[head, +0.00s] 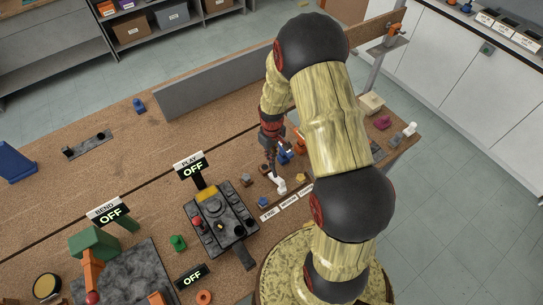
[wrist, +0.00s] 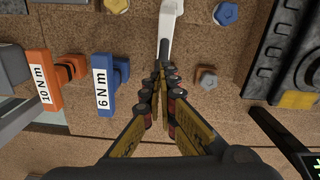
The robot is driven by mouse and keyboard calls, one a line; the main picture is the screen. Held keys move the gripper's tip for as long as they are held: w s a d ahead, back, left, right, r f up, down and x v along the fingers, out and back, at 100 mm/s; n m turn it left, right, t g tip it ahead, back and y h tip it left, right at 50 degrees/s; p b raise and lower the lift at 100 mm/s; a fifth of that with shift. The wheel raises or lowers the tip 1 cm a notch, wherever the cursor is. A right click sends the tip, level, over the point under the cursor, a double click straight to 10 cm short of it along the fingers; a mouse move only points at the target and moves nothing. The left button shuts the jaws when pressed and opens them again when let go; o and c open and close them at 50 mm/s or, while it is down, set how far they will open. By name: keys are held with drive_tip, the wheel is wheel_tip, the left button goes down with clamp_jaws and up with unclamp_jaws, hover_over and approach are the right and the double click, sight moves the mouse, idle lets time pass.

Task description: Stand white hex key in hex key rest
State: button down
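My gripper (head: 270,158) reaches down over the brown workbench. In the wrist view its two fingers (wrist: 163,78) come together on the dark end of a white tool (wrist: 169,25), which I take to be the white hex key. Its pale part runs away from the fingertips to the top edge. In the head view the white tool (head: 281,186) shows just below the fingers, close to the bench top. I cannot tell whether it touches the bench. A dark strip with a raised knob (head: 88,145) lies at left; I cannot tell whether it is the hex key rest.
Orange 10 N m (wrist: 43,80) and blue 6 N m (wrist: 104,86) tools lie left of the fingers. A grey bolt (wrist: 207,77) and blue nut (wrist: 227,13) lie right. The bench's back left is mostly clear.

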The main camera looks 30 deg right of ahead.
drive_tip(key=shift+r, duration=0.8)
drive_tip(key=shift+w+r, duration=0.15)
drive_tip(key=shift+r, duration=0.25)
wheel_tip(320, 180, up, 11)
